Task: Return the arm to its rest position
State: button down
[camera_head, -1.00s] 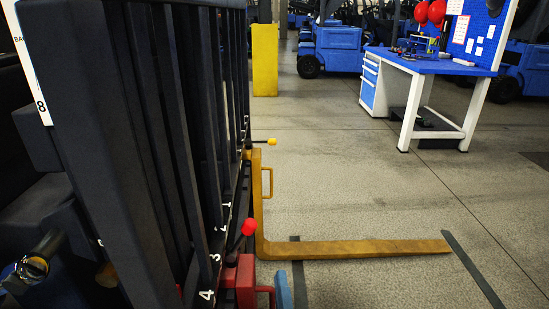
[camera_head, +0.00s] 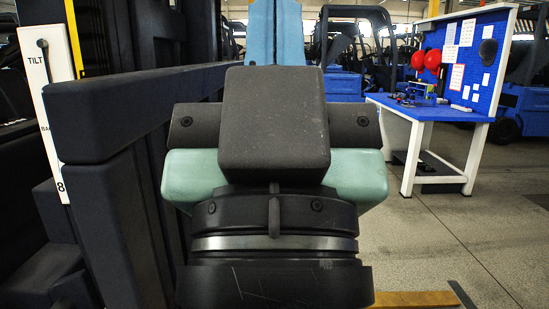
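My arm's end fills the middle of the head view, close to the camera: a dark block, pale green sides and a dark wrist with a metal ring. My gripper (camera_head: 275,30) points up and away beyond it. Its two light blue fingers lie side by side with only a thin line between them, and nothing shows held. The fingertips run to the top edge of the picture. The dark fixture frame (camera_head: 120,112) stands at left, partly behind my arm. Its red and yellow handles are not visible now.
The yellow fork (camera_head: 418,299) shows only at the bottom edge, right of my wrist. A blue-topped workbench (camera_head: 440,110) with a pegboard stands at right. Blue forklifts (camera_head: 343,84) are behind. Floor between the fork and bench is clear. A white TILT sign (camera_head: 48,100) is at left.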

notch_tip(320, 180, up, 25)
jog(key=p, duration=2.2)
jog(key=shift+p, duration=0.35)
